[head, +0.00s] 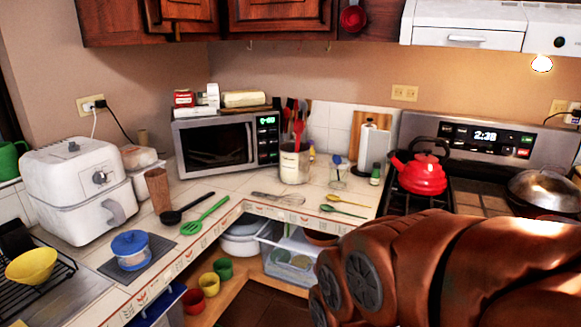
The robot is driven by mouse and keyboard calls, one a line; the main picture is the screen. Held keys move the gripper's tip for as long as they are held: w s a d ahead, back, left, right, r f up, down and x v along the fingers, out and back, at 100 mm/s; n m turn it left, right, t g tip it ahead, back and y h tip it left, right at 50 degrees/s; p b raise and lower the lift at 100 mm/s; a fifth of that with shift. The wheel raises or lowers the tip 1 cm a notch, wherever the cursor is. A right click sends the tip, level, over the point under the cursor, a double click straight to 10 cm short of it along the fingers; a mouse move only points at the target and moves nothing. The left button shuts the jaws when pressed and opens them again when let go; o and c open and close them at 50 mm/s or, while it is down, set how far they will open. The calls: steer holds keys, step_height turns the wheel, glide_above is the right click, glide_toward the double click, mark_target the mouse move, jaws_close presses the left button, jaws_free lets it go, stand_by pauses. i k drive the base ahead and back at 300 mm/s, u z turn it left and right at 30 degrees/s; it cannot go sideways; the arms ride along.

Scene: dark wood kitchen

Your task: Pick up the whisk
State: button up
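The whisk (290,199) appears to be the thin grey wire tool lying flat on the tiled counter near its front edge. It lies in front of the utensil crock (294,164), with its handle toward the left. It is small in the view and its details are hard to make out. My orange-brown arm fills the lower right, well to the right of and nearer than the whisk. My gripper's fingers do not show.
A green slotted spoon (205,213) and a black ladle (187,208) lie left of the whisk; green and yellow spoons (345,205) lie right. The microwave (228,139) stands behind. A red kettle (423,173) sits on the stove. Open shelves with bowls are below.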

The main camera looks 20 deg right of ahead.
mark_target(256, 194)
steer(key=u, duration=0.35)
steer(key=i, duration=1.45)
steer(key=z, duration=0.5)
